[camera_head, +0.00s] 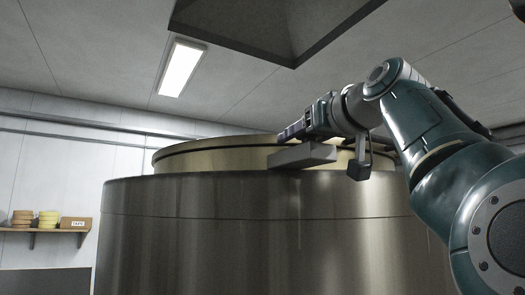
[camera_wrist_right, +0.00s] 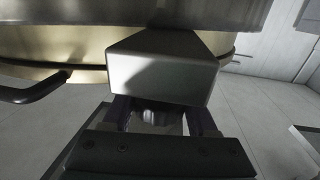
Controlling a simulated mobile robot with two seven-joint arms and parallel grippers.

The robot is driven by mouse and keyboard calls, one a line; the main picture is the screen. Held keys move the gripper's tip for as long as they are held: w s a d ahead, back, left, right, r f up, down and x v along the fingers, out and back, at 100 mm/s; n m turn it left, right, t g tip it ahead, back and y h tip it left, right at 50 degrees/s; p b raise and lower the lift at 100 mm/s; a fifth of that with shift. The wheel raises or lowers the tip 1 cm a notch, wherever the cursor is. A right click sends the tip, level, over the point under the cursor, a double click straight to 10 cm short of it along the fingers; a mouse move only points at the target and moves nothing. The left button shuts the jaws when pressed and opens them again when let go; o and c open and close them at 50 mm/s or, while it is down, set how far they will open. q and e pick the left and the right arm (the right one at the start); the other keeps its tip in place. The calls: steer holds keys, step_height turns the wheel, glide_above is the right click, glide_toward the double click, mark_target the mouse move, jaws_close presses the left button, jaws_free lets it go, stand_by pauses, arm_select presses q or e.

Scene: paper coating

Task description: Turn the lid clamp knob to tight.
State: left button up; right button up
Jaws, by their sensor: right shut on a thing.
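A large steel vessel (camera_head: 255,235) fills the middle of the head view, with a brass-coloured lid (camera_head: 210,157) on top. A grey clamp block (camera_head: 302,155) sits at the lid's rim; it also shows large in the right wrist view (camera_wrist_right: 162,65). My right gripper (camera_head: 288,134) is just above this block. In the right wrist view its two fingers are against the block's edge, shut on a small grey part, the clamp knob (camera_wrist_right: 157,117), mostly hidden between them. The knob's mark or angle cannot be seen. My left gripper is in neither view.
A dark curved handle (camera_wrist_right: 35,90) stands out at the left of the right wrist view. A grey hood (camera_head: 270,30) hangs above the vessel. A wall shelf (camera_head: 45,230) with tape rolls and a box is at the far left. The space left of the lid is clear.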

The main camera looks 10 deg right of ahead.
steer(key=shift+d+f+m+h, duration=0.15)
steer(key=shift+m+h, duration=0.5)
steer(key=shift+h, duration=0.35)
steer(key=shift+d+r+m+h, duration=0.15)
steer(key=shift+m+h, duration=0.5)
steer(key=shift+h, duration=0.35)
steer(key=shift+w+f, duration=0.1)
steer(key=o, duration=1.1)
steer(key=s+b, duration=0.8)
steer(key=s, duration=0.2)
